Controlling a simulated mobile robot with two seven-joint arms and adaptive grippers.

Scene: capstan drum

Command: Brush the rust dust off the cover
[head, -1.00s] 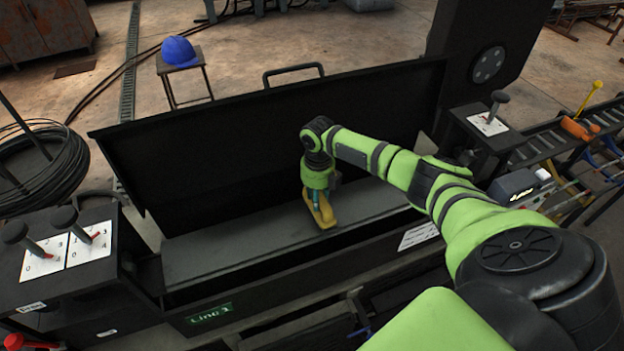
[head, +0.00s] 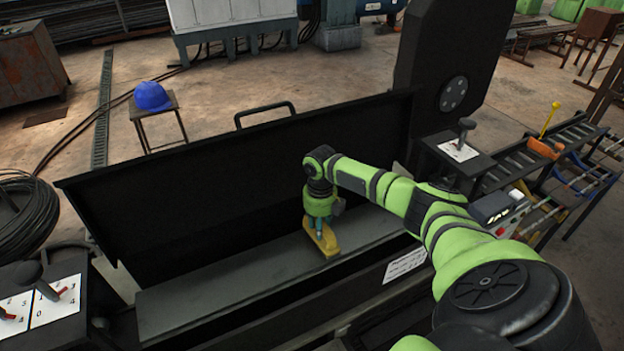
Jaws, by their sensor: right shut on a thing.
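The cover (head: 215,293) is a long grey plate lying across the front of the dark machine. I cannot make out rust dust on it at this size. My right gripper (head: 319,226) points down over the right half of the cover. It is shut on a yellow brush (head: 325,242), whose lower end is at the cover's surface; whether it touches is hard to tell. My left gripper is not in view.
A black raised lid (head: 240,183) with a handle stands behind the cover. Lever boxes flank it at the left (head: 45,308) and right (head: 455,150). A blue helmet (head: 153,97) rests on a stool behind. A ladder-like rack (head: 540,150) is at the right.

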